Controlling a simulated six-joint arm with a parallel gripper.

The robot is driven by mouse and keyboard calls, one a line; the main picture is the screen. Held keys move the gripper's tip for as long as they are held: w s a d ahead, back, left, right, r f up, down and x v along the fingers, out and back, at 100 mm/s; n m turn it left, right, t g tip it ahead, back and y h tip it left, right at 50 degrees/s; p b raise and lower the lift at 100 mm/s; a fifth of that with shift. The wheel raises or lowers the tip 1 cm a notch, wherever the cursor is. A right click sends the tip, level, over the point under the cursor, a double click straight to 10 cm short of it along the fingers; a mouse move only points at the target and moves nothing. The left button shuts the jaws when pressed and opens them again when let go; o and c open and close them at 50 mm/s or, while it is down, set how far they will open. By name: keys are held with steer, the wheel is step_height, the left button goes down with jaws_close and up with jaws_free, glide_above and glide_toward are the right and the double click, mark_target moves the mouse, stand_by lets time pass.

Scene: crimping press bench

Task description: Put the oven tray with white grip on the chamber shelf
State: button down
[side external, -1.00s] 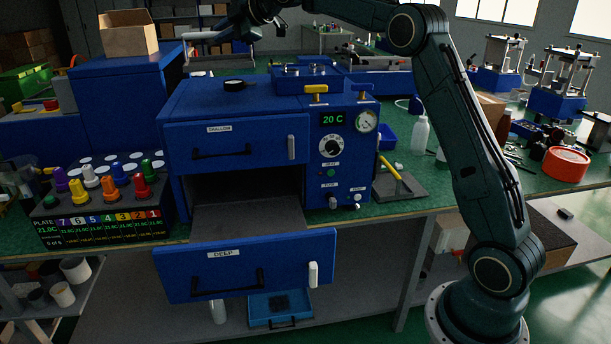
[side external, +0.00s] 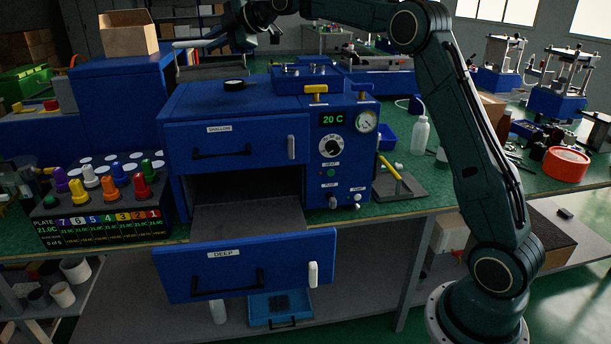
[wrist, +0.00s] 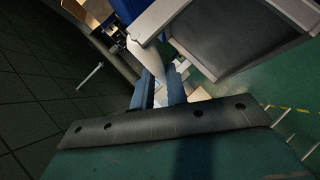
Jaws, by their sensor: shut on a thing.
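My gripper (side external: 265,30) is high above the back of the bench, behind the blue oven (side external: 235,140). In the wrist view its two blue fingers (wrist: 162,90) are close together, shut on the oven tray (wrist: 235,35). The tray is grey with a pale rim, and it is cut off by the top of that view. A pale grip part (wrist: 147,55) shows beside the fingers.
The SHALLOW door (side external: 240,140) is shut. A tall blue cabinet (side external: 125,100) with an open carton (side external: 128,33) on top stands left of the oven. A block of coloured knobs (side external: 105,200) is at the left.

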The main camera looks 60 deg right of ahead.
steer(key=s+a+f+n+g+y, duration=0.1)
steer(key=s+a+f+n+y, duration=0.2)
steer(key=s+a+f, duration=0.6)
steer(key=s+a+f+n+g+y, duration=0.2)
steer(key=s+a+f+n+y, duration=0.3)
steer(key=a, duration=0.7)
steer(key=s+d+f+m+t+h, duration=0.3)
steer(key=s+d+f+m+h, duration=0.4)
steer(key=d+f, duration=0.4)
steer(key=w+d+f+m+h, duration=0.2)
steer(key=w+f, duration=0.4)
steer(key=f, duration=0.2)
steer(key=shift+d+f+m+h, duration=0.15)
steer(key=shift+d+m+h, duration=0.15)
steer(key=shift+h, duration=0.1)
steer(key=shift+w+f, duration=0.1)
steer(key=shift+f, duration=1.7)
steer(key=shift+f, duration=0.15)
